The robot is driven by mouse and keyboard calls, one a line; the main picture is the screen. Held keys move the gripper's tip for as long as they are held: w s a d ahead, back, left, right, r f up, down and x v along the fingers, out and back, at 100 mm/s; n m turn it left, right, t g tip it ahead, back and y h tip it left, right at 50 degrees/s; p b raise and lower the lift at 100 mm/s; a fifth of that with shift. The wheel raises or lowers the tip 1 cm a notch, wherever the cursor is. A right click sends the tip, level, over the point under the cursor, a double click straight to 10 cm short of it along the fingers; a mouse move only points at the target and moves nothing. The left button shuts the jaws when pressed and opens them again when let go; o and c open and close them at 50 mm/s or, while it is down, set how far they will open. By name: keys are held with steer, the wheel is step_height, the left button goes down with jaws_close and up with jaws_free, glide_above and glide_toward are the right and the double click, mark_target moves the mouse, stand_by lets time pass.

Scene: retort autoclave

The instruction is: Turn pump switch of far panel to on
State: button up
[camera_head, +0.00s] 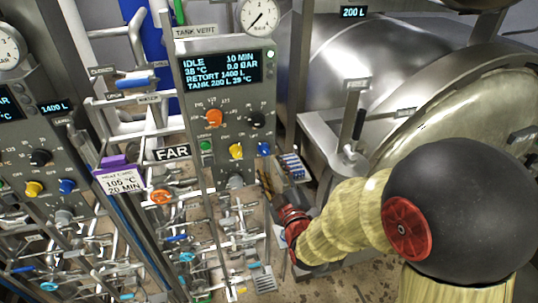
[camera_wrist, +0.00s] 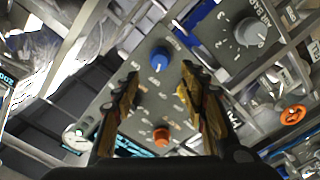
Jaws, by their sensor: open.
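The far panel (camera_head: 226,100) is a grey box marked by a black FAR tag (camera_head: 172,153). Its display reads IDLE. It carries an orange knob (camera_head: 215,118), a black knob (camera_head: 256,119), a green button (camera_head: 206,146), a yellow knob (camera_head: 236,151) and a blue knob (camera_head: 263,149). The small labels are too blurred to tell which is the pump switch. My gripper (camera_wrist: 160,92) is open and empty in the wrist view, facing the panel. The blue knob (camera_wrist: 160,60) shows between and beyond its fingers, apart from them; the orange knob (camera_wrist: 162,135) shows lower.
A similar panel (camera_head: 40,140) stands at the left, with a purple-topped card (camera_head: 118,178) beside it. Pipes and valves crowd the space below the panels. A grey dial knob (camera_wrist: 250,32) and an orange handwheel (camera_wrist: 292,115) lie right in the wrist view. A steel vessel (camera_head: 370,60) stands right.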

mark_target(265, 153)
steer(key=p+x, duration=0.1)
steer(key=x, duration=0.6)
steer(key=shift+w+f, duration=0.1)
steer(key=shift+w, duration=0.15)
steer(key=c, duration=0.3)
steer(key=c, duration=0.8)
jaws_close()
